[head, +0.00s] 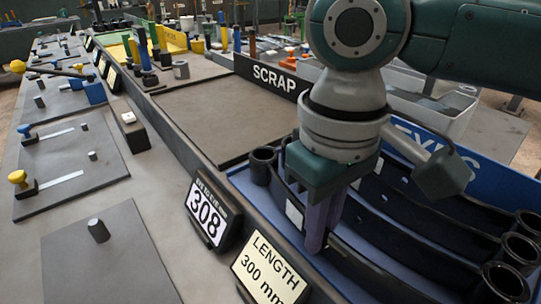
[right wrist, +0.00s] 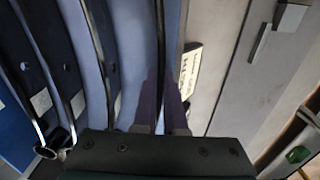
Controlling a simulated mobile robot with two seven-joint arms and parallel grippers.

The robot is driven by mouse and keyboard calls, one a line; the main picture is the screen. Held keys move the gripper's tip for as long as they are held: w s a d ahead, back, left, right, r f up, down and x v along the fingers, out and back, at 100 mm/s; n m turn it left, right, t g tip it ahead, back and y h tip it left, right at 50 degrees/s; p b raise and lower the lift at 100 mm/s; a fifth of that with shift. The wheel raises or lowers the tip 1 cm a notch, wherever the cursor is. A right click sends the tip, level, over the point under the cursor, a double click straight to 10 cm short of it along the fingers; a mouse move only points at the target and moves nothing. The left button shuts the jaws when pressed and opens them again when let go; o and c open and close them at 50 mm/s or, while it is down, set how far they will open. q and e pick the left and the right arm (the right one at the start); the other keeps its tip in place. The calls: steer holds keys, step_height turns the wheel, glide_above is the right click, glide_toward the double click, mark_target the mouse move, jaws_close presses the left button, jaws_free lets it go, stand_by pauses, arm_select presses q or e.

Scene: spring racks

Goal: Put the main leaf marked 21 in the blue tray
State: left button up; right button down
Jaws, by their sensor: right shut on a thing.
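Several dark curved leaves (head: 420,235) with rolled eyes lie in a blue tray (head: 240,180) at the right of the head view. Their white tags are too small or blurred to read, so I cannot tell which is marked 21. My right gripper (head: 318,235) points down over the tray's near side, its purple fingers shut on a dark leaf. In the right wrist view the fingers (right wrist: 162,105) close around the thin edge of this leaf (right wrist: 160,40), beside the other leaves (right wrist: 105,60). I cannot tell whether it touches the tray floor. My left gripper is not in view.
A sign reading 308 (head: 208,215) and a LENGTH 300 mm sign (head: 268,270) stand on the near edge. A flat bay with a SCRAP sign (head: 275,78) lies beyond the tray. A grey bench (head: 150,215) with fixtures is at left.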

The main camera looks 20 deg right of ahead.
steer(key=c, duration=1)
jaws_free()
step_height(320, 180, up, 12)
steer(key=shift+r+p, duration=0.15)
steer(key=shift+p, duration=0.5)
